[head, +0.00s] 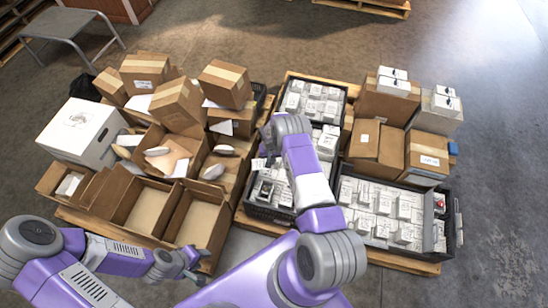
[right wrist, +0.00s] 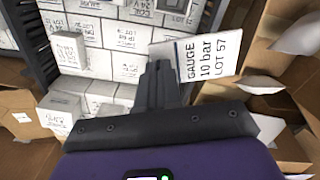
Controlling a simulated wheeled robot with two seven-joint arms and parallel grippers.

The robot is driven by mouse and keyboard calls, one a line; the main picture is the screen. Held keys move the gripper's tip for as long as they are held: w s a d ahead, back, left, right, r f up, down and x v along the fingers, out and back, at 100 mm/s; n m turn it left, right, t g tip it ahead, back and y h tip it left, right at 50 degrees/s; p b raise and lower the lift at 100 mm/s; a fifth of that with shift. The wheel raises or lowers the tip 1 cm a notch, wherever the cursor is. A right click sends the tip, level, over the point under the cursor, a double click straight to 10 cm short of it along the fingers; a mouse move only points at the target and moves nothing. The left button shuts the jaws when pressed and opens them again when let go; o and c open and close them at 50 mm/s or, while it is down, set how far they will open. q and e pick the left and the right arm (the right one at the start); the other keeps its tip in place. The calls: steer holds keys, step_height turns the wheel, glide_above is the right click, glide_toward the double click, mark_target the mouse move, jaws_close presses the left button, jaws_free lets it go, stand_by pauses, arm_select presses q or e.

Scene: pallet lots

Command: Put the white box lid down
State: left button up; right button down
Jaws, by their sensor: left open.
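The white box (head: 78,146) stands at the left end of the left pallet. Its white lid (head: 84,116) lies over the top, with faint dark marks on it; I cannot tell whether it is fully seated. My left gripper (head: 194,266) is open and empty in front of the open cartons, well apart from the lid. The card also shows small in the head view (head: 259,163).
Open brown cartons (head: 146,207) and closed ones (head: 178,104) crowd the left pallet. Dark crates (head: 391,257) of small white boxes stand at the middle and right, with more cartons (head: 427,153) behind. A grey step stool (head: 72,24) stands back left. The floor at right is clear.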

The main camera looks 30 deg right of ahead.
steer(key=m, duration=0.3)
steer(key=d+m, duration=0.1)
steer(key=shift+w+d+r+b, duration=0.1)
steer(key=shift+w+r+b, duration=0.2)
steer(key=shift+w, duration=0.1)
step_height(320, 180, down, 8)
steer(key=w+d+m+b, duration=0.2)
steer(key=m+b, duration=0.4)
steer(key=m, duration=0.7)
steer(key=shift+d+r+m, duration=0.15)
steer(key=shift+d+m, duration=0.15)
steer(key=shift+w, duration=0.1)
steer(key=c, duration=1.8)
jaws_free()
steer(key=shift+f, duration=0.25)
steer(key=o, duration=0.5)
